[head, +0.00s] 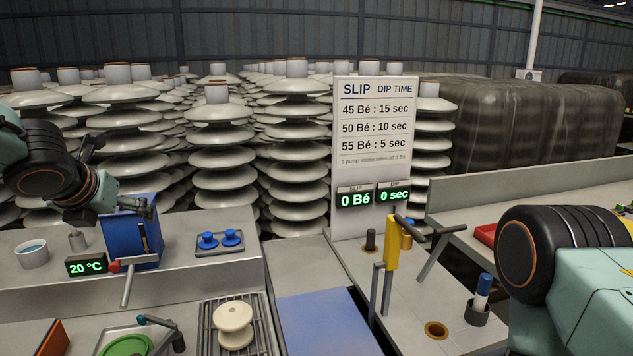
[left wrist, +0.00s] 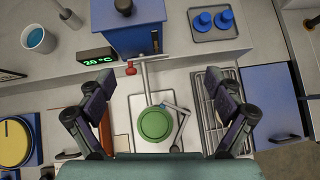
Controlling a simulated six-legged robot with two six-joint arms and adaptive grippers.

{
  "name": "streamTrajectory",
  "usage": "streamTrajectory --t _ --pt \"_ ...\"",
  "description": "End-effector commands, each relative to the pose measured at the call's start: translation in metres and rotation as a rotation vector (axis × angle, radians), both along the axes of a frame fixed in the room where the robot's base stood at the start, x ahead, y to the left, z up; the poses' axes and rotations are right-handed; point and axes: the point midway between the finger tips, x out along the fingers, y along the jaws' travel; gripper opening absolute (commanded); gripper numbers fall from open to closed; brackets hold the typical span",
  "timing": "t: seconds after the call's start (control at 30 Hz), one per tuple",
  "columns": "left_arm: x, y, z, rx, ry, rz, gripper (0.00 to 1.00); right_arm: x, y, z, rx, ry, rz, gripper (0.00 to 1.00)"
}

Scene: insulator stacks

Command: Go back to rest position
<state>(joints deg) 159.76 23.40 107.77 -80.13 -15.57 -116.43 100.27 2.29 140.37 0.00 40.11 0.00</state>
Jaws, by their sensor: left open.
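My left gripper (head: 122,180) is at the left of the head view, raised above the bench in front of the blue box. In the left wrist view its two dark fingers stand wide apart (left wrist: 160,84), with nothing between them. That view looks down on a green round dish (left wrist: 155,123) on a tray, below the gripper. The dish also shows at the lower left of the head view (head: 126,346). Of my right arm, only a large black joint and pale green link show at the right edge of the head view; its gripper is out of frame.
A blue box (head: 130,236) with a tap stands near the left gripper, beside a 20 °C display (head: 87,265). A cream spool (head: 234,323) sits on a rack. A yellow pump (head: 391,250) stands before the SLIP sign (head: 372,130). Insulator stacks (head: 297,150) fill the back.

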Motion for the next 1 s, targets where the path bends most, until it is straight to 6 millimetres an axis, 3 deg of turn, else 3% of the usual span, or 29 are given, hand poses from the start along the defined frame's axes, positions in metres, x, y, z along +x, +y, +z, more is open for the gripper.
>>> streamTrajectory --t 0.1,0.37,0.77,1.0 --pt "-0.002 0.006 0.018 -0.003 0.0 0.031 0.92 0.0 0.0 0.006 0.0 0.0 0.0 0.4" --pt "-0.004 0.01 0.033 -0.006 0.006 0.052 0.92 0.0 0.0 0.01 0.0 0.0 0.0 0.4" --pt "-0.005 0.01 0.032 -0.007 0.009 0.054 0.92 -0.001 0.0 0.01 0.0 0.001 0.0 0.4" --pt "-0.01 0.002 0.016 -0.027 0.045 0.064 0.92 -0.006 0.001 0.015 0.003 0.017 0.01 0.4"
